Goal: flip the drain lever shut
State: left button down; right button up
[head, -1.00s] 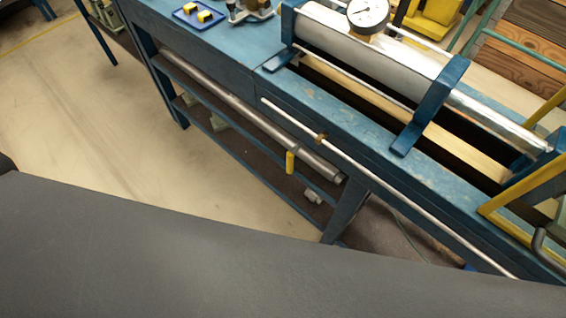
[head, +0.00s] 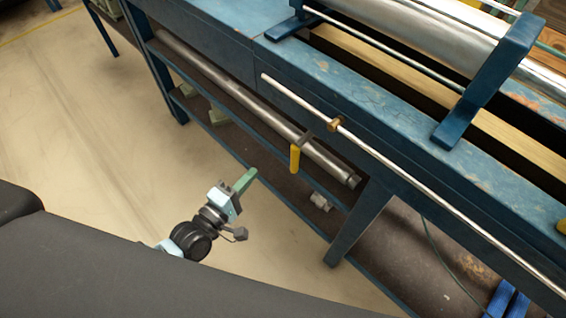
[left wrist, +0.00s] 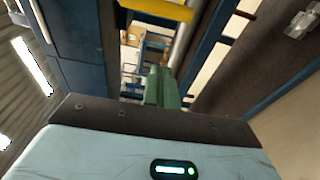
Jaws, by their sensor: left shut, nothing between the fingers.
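The drain lever has a yellow handle (head: 295,158) that hangs down in front of the bench, beside the thick steel pipe (head: 235,100). A short dark stem joins it at the top. In the left wrist view a yellow bar (left wrist: 158,9), which looks like the same handle, crosses the top edge. My left gripper (head: 246,180), with green fingers, is shut and empty. It is below and to the left of the handle in the head view, apart from it. Its shut fingers also show in the left wrist view (left wrist: 160,85). My right gripper is not in view.
A thin rod (head: 420,190) with a brass collar (head: 333,124) runs along the front of the blue bench (head: 225,20). A lower shelf (head: 225,127) carries small parts. A bench leg (head: 358,222) stands right of the lever. The floor (head: 90,130) at left is clear.

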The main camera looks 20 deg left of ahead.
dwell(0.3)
pick_arm(q)
jog(key=w+d, duration=0.6)
jog(key=shift+w+d, duration=0.3)
jog(key=shift+d, duration=0.05)
dwell(0.3)
